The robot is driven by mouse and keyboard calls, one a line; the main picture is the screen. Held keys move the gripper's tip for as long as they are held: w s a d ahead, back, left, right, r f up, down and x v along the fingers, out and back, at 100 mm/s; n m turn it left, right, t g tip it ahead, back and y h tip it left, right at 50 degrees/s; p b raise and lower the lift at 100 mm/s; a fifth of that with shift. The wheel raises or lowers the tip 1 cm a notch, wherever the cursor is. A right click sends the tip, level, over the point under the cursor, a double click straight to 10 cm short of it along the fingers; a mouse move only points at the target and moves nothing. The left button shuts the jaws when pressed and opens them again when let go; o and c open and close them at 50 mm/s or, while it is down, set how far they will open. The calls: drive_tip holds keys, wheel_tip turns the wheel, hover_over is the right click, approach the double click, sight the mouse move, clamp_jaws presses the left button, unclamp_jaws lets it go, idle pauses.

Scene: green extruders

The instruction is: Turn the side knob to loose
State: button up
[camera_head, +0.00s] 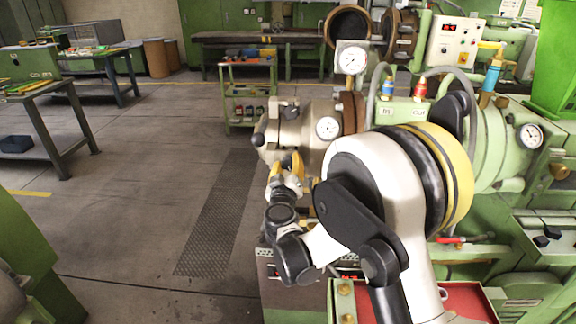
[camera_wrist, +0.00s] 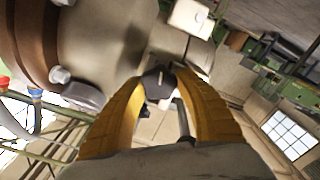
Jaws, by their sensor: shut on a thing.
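The extruder's metal head (camera_head: 288,132) is in the middle of the head view, with a round gauge (camera_head: 328,127) on it. My gripper (camera_head: 291,165) is at its lower left side, its yellow fingers raised against the head. In the wrist view the two yellow fingers of my gripper (camera_wrist: 167,80) close in around a dark knob (camera_wrist: 157,82) at their tips. The large metal head (camera_wrist: 100,40) fills the upper left there. In the head view my gripper and arm hide the held knob, so I cannot tell how far it is turned.
A second gauge (camera_head: 351,60) stands above the head, near blue and red valves. A green cart (camera_head: 248,95) stands behind it. The floor to the left is open, with a dark grating (camera_head: 215,225). Workbenches (camera_head: 45,100) stand at the far left.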

drive_tip(key=n+b, duration=0.1)
drive_tip(key=n, duration=0.4)
drive_tip(key=shift+a+f+n, duration=0.1)
drive_tip(key=shift+n, duration=0.2)
drive_tip(key=n+b, duration=0.1)
drive_tip(key=n, duration=0.4)
drive_tip(key=n+b, duration=0.1)
drive_tip(key=n, duration=0.5)
drive_tip(key=shift+f, duration=0.1)
drive_tip(key=shift+n+b, duration=0.3)
drive_tip(key=shift+n, duration=1.9)
drive_tip(key=o, duration=1.2)
drive_tip(key=shift+f, duration=0.1)
